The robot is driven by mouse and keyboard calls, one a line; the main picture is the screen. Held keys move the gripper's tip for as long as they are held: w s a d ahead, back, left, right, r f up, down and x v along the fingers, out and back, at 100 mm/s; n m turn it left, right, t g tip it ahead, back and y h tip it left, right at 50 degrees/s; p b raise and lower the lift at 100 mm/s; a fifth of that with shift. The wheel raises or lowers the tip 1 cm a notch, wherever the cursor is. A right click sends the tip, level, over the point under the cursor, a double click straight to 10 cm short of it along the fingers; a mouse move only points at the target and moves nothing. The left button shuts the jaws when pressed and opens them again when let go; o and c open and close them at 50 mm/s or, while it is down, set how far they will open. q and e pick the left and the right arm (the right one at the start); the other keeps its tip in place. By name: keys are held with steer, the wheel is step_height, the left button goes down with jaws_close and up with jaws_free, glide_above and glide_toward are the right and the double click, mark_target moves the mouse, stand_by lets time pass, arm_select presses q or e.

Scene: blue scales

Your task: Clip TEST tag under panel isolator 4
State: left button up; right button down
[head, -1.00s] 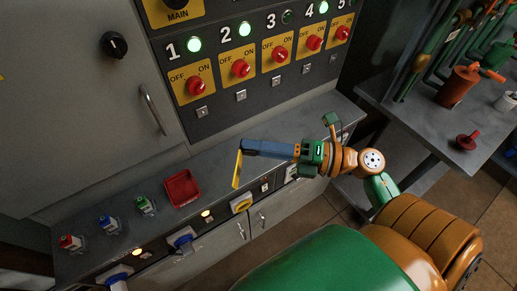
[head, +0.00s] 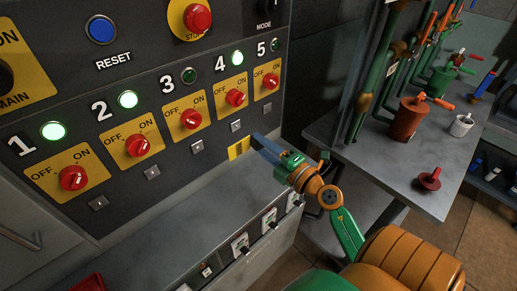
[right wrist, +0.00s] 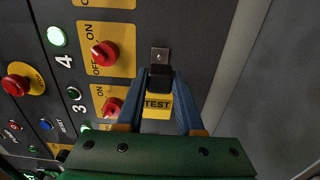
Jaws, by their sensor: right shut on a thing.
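My right gripper (head: 256,142) is shut on the yellow TEST tag (head: 238,148), close to the panel face and just below isolator 4. In the right wrist view the tag (right wrist: 157,106) lies between the blue fingers (right wrist: 160,92), its black top end toward the clip plate. Isolator 4 has a red knob (head: 236,98) on a yellow plate and a lit green lamp (head: 236,58). Its small grey clip plate (head: 236,126) is below the knob and shows beyond the tag's black end in the right wrist view (right wrist: 160,57). I cannot tell whether they touch. My left gripper is out of view.
Isolator 3 (head: 191,118) is to the left and isolator 5 (head: 270,81) to the right, each with its own knob. A grey ledge (head: 185,225) runs below the panel. A side bench (head: 390,170) with pipes and a red pot (head: 418,118) stands at right.

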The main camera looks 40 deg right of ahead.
mark_target(237, 126)
steer(key=shift+a, duration=0.1)
steer(key=w, duration=0.6)
steer(key=shift+a, duration=0.2)
steer(key=shift+s, duration=0.1)
stand_by(0.7)
steer(key=shift+r+p, duration=0.1)
steer(key=shift+p, duration=0.5)
stand_by(1.1)
steer(key=shift+w, duration=0.55)
stand_by(0.4)
steer(key=shift+c, duration=2.3)
jaws_free()
